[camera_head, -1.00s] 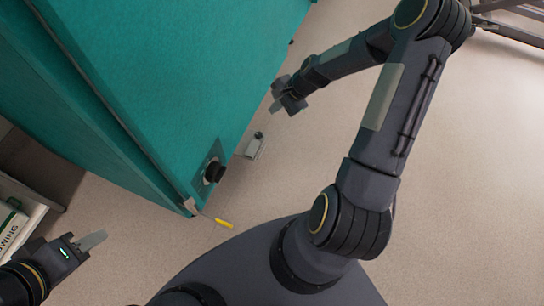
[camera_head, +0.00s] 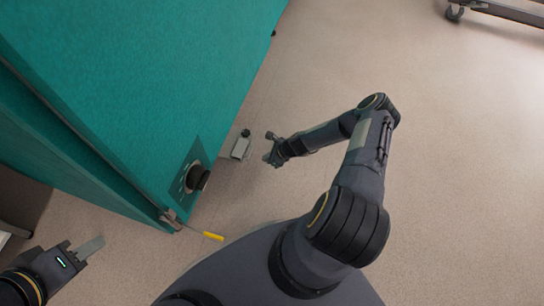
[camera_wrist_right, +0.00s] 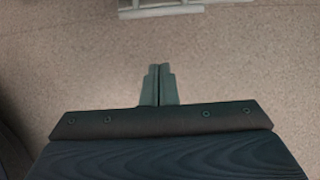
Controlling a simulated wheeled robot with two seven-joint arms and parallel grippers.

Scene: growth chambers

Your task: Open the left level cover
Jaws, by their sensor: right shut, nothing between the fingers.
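The large teal cover (camera_head: 130,70) fills the upper left of the head view, with its front corner pointing down the picture. Near that corner are a black round knob (camera_head: 197,178) on a dark plate and a yellow-tipped lever (camera_head: 212,236). A small grey bracket (camera_head: 241,147) sits at the cover's right edge. My right gripper (camera_head: 269,152) is just right of the bracket, apart from the cover. In the right wrist view its fingers (camera_wrist_right: 160,72) are shut and empty. My left gripper (camera_head: 92,246) is at the lower left, below the cover; its jaw opening is unclear.
Bare beige floor (camera_head: 430,130) lies to the right of the cover. A wheeled metal frame (camera_head: 490,8) stands at the top right. In the right wrist view, a pale grey structure (camera_wrist_right: 165,10) crosses the top edge.

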